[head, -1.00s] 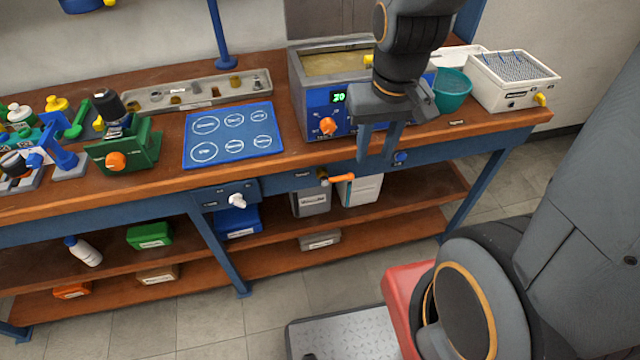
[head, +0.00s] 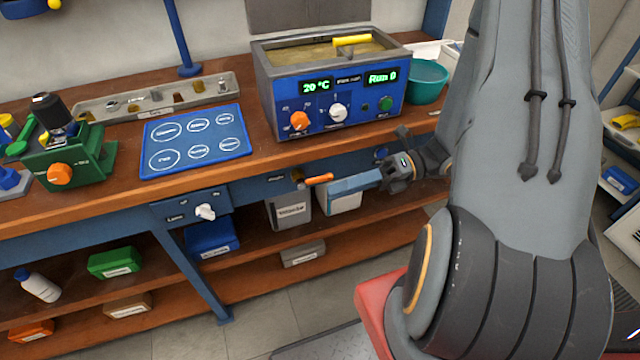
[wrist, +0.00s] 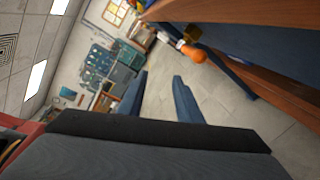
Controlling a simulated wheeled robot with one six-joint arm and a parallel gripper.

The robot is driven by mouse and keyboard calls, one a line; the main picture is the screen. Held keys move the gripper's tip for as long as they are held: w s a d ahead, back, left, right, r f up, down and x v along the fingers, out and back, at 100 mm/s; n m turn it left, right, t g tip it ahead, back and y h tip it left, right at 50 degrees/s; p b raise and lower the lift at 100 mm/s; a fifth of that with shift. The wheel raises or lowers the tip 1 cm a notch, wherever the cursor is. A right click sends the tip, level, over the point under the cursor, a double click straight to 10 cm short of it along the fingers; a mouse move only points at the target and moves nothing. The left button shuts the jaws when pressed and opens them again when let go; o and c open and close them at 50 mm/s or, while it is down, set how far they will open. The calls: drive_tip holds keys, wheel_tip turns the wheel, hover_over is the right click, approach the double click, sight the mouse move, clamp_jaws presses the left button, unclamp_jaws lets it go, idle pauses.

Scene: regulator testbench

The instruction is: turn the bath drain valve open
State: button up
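The bath drain valve has an orange lever (head: 319,180) on a brass fitting under the bench's front edge, below the bath. The lever lies roughly along the bench front, its orange end to the right. My gripper (head: 334,189) lies sideways just right of the lever, its blue fingers pointing left at it. In the wrist view the fingers (wrist: 160,76) are apart with nothing between them. The lever's orange end (wrist: 194,54) shows beyond and to the right of the fingertips, not between them. The bath (head: 330,95) stands on the bench with a lit display.
The bench front rail (head: 270,185) runs close behind my gripper. A white-knobbed panel (head: 192,205) hangs to the left. The floor in front is open.

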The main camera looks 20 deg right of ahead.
sight(321, 177)
drive_tip(key=w+d+f+m+t+y+b, duration=0.1)
drive_tip(key=w+d+f+m+t+y, duration=0.15)
drive_tip(key=d+m+t, duration=0.35)
drive_tip(key=shift+m+h, duration=0.55)
drive_tip(key=shift+m, duration=0.05)
drive_tip(key=p+x, duration=0.1)
drive_tip(key=x, duration=0.8)
drive_tip(key=shift+w+a+f+p, duration=0.1)
drive_tip(key=shift+w+f+p, duration=0.15)
drive_tip(key=shift+p, duration=0.1)
drive_tip(key=shift+c, duration=0.3)
clamp_jaws()
